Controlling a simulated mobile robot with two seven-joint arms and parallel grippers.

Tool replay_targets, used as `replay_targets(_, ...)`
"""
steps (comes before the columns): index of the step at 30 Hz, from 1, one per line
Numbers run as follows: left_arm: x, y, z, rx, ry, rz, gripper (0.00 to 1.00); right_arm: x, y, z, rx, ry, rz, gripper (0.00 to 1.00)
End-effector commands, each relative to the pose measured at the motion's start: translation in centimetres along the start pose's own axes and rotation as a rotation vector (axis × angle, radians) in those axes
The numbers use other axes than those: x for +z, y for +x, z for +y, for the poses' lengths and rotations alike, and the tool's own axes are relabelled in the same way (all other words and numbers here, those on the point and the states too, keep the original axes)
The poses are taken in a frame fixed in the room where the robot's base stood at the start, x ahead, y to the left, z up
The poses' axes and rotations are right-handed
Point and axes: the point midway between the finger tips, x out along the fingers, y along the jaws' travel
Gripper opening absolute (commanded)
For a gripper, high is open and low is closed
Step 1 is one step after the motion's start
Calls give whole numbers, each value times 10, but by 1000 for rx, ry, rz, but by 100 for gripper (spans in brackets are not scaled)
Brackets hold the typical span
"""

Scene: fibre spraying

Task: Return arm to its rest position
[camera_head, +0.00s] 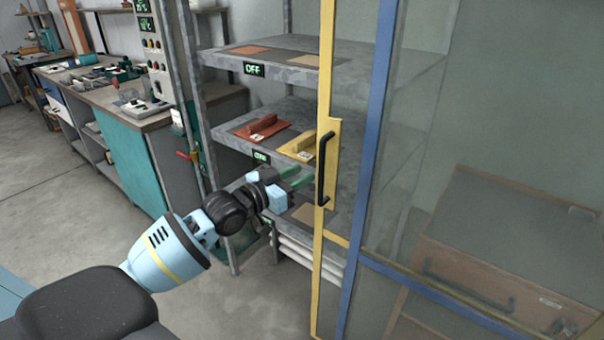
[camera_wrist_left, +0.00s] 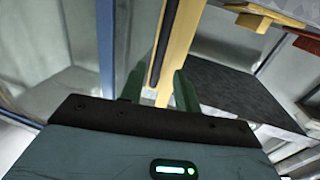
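My left arm reaches in from the lower left in the head view, toward the shelf unit. My left gripper (camera_head: 301,179) has green fingers, set apart with nothing gripped between them. It is just left of the black handle (camera_head: 321,170) on the yellow-framed glass door (camera_head: 327,80). In the left wrist view the left gripper (camera_wrist_left: 159,88) shows its two fingers apart. The yellow door edge (camera_wrist_left: 183,45) and black handle (camera_wrist_left: 164,40) appear beyond and between them; I cannot tell the exact gap. My right gripper is not in view.
The metal shelf (camera_head: 285,112) bears a red-orange float tool (camera_head: 262,130) and a yellow one (camera_head: 303,146). An OFF display (camera_head: 254,69) is on the upper shelf. A workbench (camera_head: 130,105) stands at the left. A wooden cabinet (camera_head: 500,235) shows through the glass. Floor is clear at lower left.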

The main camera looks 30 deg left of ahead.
Motion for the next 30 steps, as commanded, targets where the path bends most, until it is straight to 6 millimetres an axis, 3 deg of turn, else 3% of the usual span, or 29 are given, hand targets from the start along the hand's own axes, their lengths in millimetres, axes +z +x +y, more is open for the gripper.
replay_targets(13, 1, 0, 0, 0, -1, -1, 32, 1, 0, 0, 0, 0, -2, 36)
replay_targets(17, 20, -5, 9, 2, -7, -28, 32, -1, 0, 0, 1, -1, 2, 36)
replay_targets(20, 58, -18, 26, 3, -17, -84, 32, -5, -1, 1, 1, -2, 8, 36)
replay_targets(23, 109, -42, 51, 2, -29, -162, 32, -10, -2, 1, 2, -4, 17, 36)
replay_targets(30, 218, -127, 119, -11, -51, -363, 32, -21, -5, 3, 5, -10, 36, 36)
